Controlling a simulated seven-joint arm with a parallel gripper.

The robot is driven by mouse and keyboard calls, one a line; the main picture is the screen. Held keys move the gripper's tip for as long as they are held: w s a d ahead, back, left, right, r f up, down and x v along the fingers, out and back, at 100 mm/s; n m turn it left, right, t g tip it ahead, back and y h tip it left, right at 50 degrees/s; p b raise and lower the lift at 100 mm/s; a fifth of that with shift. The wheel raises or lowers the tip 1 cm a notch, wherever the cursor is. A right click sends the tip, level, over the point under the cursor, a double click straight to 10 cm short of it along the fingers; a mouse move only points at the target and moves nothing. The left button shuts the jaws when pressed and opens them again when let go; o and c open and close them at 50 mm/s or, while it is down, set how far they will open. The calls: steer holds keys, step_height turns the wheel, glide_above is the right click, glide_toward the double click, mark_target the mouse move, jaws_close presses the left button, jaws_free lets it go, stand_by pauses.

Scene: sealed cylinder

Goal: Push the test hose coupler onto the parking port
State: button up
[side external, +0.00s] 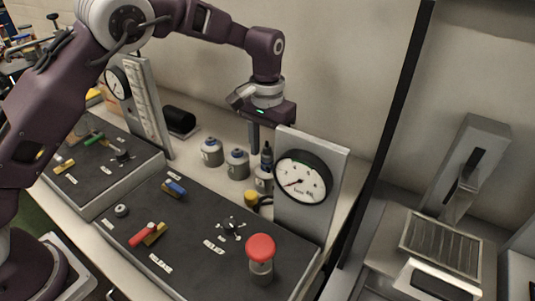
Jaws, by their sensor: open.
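My gripper (262,138) is open, pointing down behind the upright gauge plate; one dark finger shows and the other is largely hidden by the plate. Nothing shows held between the fingers. A yellow fitting (251,198) with a short dark hose (265,201) sits low at the left foot of the gauge plate; it looks like the test hose coupler, but I cannot be sure. My gripper is above and behind it, apart from it. I cannot tell which fitting is the parking port.
The black panel (190,245) carries a red mushroom button (261,247), a red-handled valve (142,235), a blue-handled valve (175,187) and a black star knob (231,229). The gauge plate (334,165) stands upright.

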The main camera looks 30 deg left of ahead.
mark_target(266, 146)
steer(key=shift+f, duration=0.45)
stand_by(0.7)
jaws_close()
stand_by(1.2)
steer(key=shift+r, duration=0.1)
steer(key=shift+r, duration=2.95)
steer(key=shift+a, duration=0.1)
